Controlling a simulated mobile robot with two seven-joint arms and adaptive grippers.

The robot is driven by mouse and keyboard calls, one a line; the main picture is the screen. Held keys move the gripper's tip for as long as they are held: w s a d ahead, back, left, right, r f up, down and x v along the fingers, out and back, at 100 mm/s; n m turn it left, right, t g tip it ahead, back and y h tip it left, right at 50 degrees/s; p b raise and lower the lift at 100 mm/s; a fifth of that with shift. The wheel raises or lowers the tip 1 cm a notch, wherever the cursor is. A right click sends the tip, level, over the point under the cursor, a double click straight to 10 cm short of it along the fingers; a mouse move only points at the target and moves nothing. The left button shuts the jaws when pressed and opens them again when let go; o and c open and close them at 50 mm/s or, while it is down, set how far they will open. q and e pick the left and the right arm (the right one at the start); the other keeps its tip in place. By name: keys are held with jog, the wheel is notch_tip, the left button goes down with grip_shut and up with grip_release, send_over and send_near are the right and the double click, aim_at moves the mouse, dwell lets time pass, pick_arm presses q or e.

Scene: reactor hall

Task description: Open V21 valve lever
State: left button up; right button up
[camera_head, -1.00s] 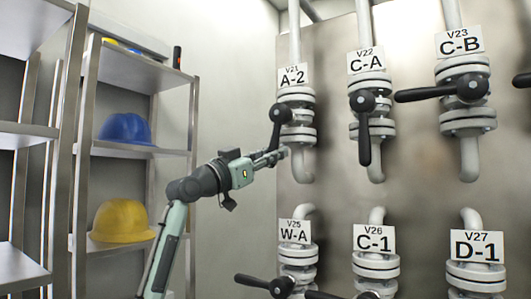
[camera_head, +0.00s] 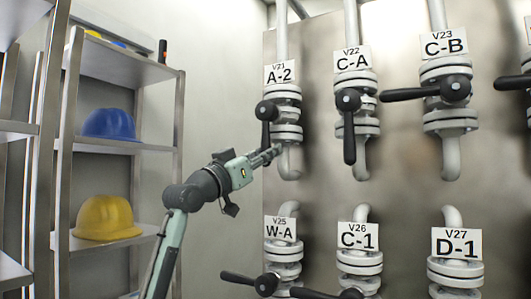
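The V21 valve lever (camera_head: 265,128) is black and hangs down from its pivot on the white flanged V21 valve, under the label "V21 A-2" (camera_head: 280,74). My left gripper (camera_head: 270,154) comes in from the lower left, with its fingertips at the lever's lower end and in front of the pipe. The fingers overlap the lever's tip in this view, so whether they touch or hold it is unclear. My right gripper is out of view.
The V22 lever (camera_head: 349,135) hangs down just to the right. The V23 lever (camera_head: 415,94) points left. The V25 lever (camera_head: 240,279) sticks out left below. A shelf with a blue helmet (camera_head: 111,124) and yellow helmet (camera_head: 105,218) stands at left.

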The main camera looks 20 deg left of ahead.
pick_arm(q)
jog(key=o, duration=0.4)
jog(key=shift+d, duration=0.15)
jog(key=shift+c, duration=0.2)
jog(key=v, duration=1.2)
